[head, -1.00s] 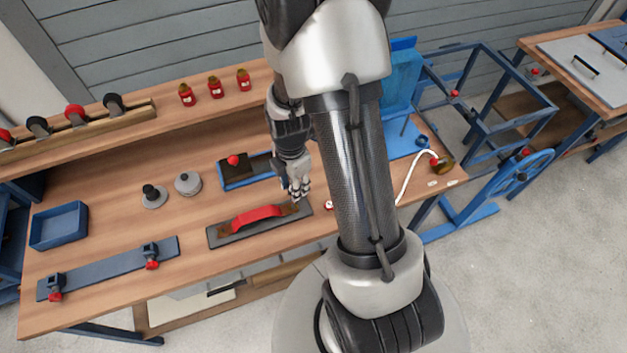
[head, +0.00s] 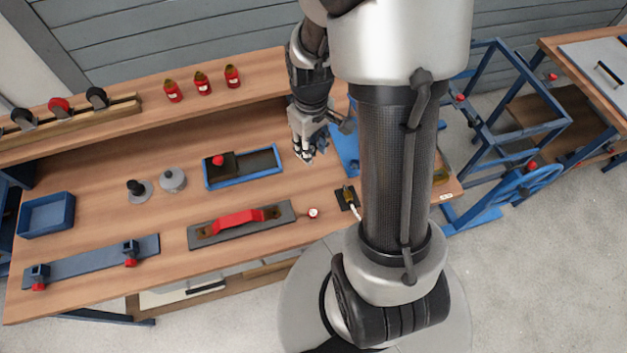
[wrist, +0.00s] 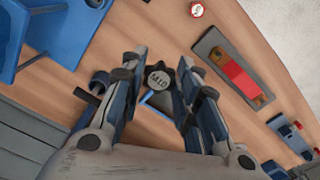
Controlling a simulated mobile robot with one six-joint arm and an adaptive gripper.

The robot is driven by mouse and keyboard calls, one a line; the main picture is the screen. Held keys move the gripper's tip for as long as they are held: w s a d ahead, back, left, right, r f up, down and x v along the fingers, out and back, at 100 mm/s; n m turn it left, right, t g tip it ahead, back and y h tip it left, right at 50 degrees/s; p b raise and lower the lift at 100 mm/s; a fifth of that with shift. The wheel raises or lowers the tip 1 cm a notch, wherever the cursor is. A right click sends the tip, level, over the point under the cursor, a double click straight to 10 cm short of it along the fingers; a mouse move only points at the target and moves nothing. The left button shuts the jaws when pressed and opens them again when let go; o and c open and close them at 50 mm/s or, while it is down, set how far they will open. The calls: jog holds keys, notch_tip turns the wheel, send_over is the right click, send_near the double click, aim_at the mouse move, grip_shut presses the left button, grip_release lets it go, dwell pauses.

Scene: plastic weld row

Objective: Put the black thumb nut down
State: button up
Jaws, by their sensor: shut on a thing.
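The black thumb nut (wrist: 158,79), with pale lettering on its top, is between my fingertips in the wrist view. My gripper (wrist: 161,82) is shut on it. In the head view my gripper (head: 308,157) hangs over the back right of the workbench (head: 110,260), to the right of the blue tray that holds a dark block. The nut cannot be made out there. A blue edge (wrist: 158,104) shows just below the nut in the wrist view; I cannot tell how far under it this lies.
The blue tray (head: 243,184) and a red-handled plate (head: 240,219) lie left of my gripper. A round red-rimmed dial (head: 313,213) and a dark pad (head: 347,198) lie nearer the front. Red bottles (head: 202,80) stand on the shelf. Bare wood lies between tray and dial.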

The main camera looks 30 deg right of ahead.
aim_at(312, 187)
notch_tip(312, 187, down, 17)
jog(key=b, duration=0.5)
jog(key=shift+f, duration=0.1)
jog(key=shift+f, duration=0.15)
jog(key=o, duration=1)
jog(key=shift+r, duration=0.2)
